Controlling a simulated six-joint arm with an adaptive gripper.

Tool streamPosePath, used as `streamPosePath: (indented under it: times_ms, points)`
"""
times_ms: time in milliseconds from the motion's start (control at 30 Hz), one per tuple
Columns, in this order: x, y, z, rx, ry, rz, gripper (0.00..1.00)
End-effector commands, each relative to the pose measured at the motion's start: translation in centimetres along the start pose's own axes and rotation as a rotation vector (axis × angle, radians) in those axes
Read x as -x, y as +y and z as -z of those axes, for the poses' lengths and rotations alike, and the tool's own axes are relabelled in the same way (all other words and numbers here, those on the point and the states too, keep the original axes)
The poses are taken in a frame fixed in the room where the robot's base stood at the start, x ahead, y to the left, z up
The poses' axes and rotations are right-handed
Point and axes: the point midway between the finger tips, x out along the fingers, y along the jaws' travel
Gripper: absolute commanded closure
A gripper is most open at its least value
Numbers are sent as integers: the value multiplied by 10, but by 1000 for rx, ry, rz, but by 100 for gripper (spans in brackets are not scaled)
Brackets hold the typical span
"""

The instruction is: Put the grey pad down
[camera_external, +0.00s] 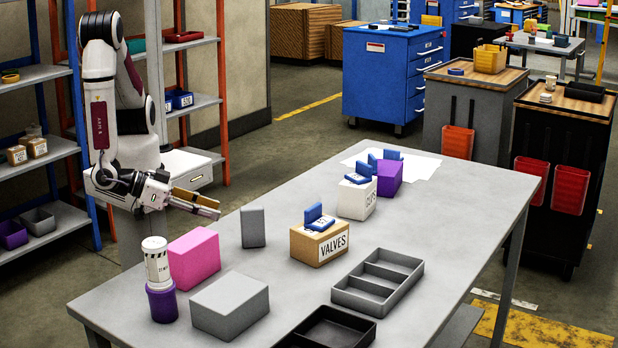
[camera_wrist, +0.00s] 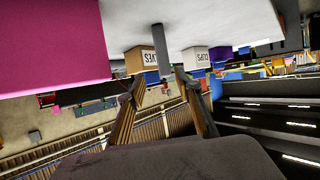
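The grey pad (camera_external: 253,227) stands upright on its narrow end on the table, between the pink block and the VALVES box. My gripper (camera_external: 207,205) is left of the pad, beyond the table's left edge in the picture, apart from the pad. In the wrist view, which is upside down, my gripper (camera_wrist: 155,85) has its two fingers spread with nothing held between them. The grey pad (camera_wrist: 160,48) shows ahead of the fingers, in line with the gap.
A pink block (camera_external: 194,258), a grey block (camera_external: 230,305) and a white can on a purple base (camera_external: 159,275) stand near my gripper. The VALVES box (camera_external: 319,246) is right of the pad. A grey divided tray (camera_external: 378,282) lies further right. Table around the pad is clear.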

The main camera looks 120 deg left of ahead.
Motion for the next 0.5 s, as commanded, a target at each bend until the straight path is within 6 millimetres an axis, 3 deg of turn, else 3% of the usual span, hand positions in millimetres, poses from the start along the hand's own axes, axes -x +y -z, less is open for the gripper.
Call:
streamPosePath:
  times_ms: [500]
  points:
    - [3, 65, 22, 123, -279, -238, 66]
